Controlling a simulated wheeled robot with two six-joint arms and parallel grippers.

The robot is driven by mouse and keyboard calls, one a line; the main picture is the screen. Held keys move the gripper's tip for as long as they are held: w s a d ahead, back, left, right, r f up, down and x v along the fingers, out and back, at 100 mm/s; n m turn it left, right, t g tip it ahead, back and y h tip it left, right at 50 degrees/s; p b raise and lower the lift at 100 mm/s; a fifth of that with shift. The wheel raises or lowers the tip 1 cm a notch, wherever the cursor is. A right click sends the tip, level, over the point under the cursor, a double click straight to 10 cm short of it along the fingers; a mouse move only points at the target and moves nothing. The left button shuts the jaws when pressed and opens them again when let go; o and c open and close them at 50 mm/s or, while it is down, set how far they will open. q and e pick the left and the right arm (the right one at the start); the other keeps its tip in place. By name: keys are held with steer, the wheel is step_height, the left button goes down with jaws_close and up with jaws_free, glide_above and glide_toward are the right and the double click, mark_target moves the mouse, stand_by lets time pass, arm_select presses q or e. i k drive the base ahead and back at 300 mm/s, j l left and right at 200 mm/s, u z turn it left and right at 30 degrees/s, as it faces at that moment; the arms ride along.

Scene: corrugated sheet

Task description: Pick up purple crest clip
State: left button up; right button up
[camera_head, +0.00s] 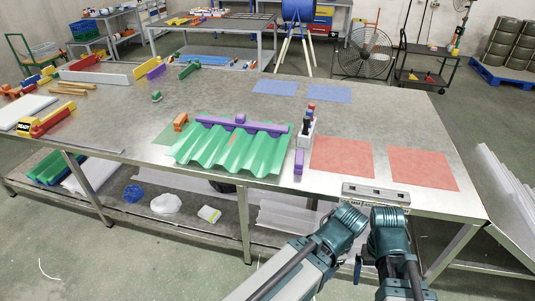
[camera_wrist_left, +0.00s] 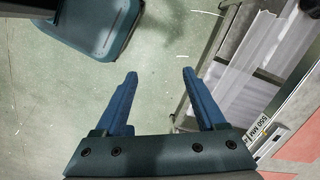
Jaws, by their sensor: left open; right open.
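Several purple pieces show in the head view. A small purple clip (camera_head: 298,162) stands on the table just right of the green corrugated sheet (camera_head: 220,155). Another small purple block (camera_head: 240,118) sits at a long purple strip (camera_head: 265,127) lying across the sheet's far part. A further purple block (camera_head: 155,72) lies at the back left. My right gripper (camera_head: 372,262) is low before the table's front edge, partly hidden by its arm, and holds nothing visible. My left gripper (camera_wrist_left: 157,88) is open and empty over the floor in the left wrist view. Both are apart from the purple pieces.
Two red mats (camera_head: 342,158) lie right of the sheet. A white holder (camera_head: 305,132) with bottles stands beside the sheet. A pale marked bar (camera_head: 376,193) lies along the front edge near my arms. Blue mats (camera_head: 275,87) lie at the back; table around them is clear.

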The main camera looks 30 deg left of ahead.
mark_target(299, 165)
steer(key=i+l+u, duration=0.25)
steer(key=i, duration=0.25)
steer(key=i+l+u, duration=0.25)
steer(key=i, duration=0.25)
